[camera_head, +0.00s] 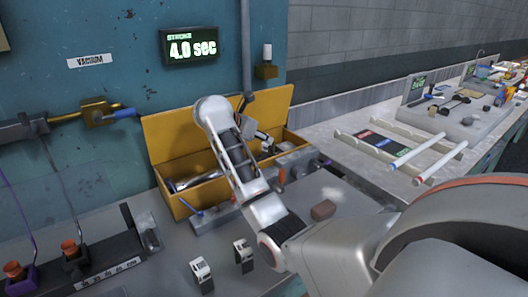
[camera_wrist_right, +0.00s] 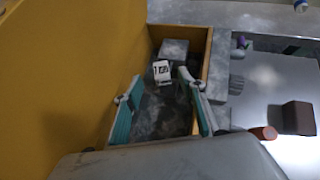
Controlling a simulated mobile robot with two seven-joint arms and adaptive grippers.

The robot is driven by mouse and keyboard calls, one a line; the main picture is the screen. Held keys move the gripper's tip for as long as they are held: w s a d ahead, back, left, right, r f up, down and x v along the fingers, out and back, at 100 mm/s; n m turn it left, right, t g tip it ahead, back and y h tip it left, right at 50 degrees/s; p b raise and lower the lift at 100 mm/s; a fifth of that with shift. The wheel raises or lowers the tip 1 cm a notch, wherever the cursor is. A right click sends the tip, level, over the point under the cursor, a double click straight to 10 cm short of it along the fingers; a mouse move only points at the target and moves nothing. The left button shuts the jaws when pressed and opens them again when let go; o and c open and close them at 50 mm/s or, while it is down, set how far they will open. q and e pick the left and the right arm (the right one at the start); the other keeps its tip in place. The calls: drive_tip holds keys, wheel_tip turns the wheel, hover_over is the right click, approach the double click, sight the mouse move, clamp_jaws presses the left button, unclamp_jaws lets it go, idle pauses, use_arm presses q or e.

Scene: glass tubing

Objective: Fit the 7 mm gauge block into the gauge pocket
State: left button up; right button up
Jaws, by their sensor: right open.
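My right gripper (camera_wrist_right: 162,84) is open, its two fingers reaching down into a yellow box. A small white block with dark markings (camera_wrist_right: 162,71) lies in the box, just beyond the fingertips and between their lines; its marking is too small to read for certain. It is not held. In the head view my right arm extends over the box, with the gripper (camera_head: 258,138) partly hidden at its far end. Two small white pieces with dark marks, one nearer (camera_head: 202,272) and one farther (camera_head: 243,251), stand on the bench. I cannot identify the gauge pocket. My left gripper is not in view.
The yellow box (camera_head: 186,206) has a raised lid and walls close around the gripper. A grey block (camera_wrist_right: 173,50) sits at its far end. A brown block (camera_head: 323,210) lies on the bench to the right. A dark labelled rack (camera_head: 110,268) stands at left.

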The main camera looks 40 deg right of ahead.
sight(268, 151)
drive_tip(key=b+x, duration=0.2)
drive_tip(key=x, duration=0.1)
drive_tip(key=b+x, duration=0.1)
drive_tip(key=x, duration=0.2)
drive_tip(key=shift+s+a+f+b, duration=0.15)
drive_tip(key=shift+s+f+b, duration=0.05)
drive_tip(key=shift+f+b, duration=0.2)
drive_tip(key=shift+w+d+f, duration=0.15)
drive_tip(key=shift+d+f, duration=0.05)
drive_tip(key=shift+d, duration=0.1)
drive_tip(key=shift+d+b, duration=0.15)
drive_tip(key=shift+b, duration=0.2)
drive_tip(key=shift+r, duration=0.15)
drive_tip(key=c, duration=1)
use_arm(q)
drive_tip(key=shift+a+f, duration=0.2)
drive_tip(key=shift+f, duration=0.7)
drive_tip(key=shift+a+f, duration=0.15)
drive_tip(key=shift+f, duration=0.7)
use_arm(e)
drive_tip(key=shift+r, duration=0.1)
clamp_jaws()
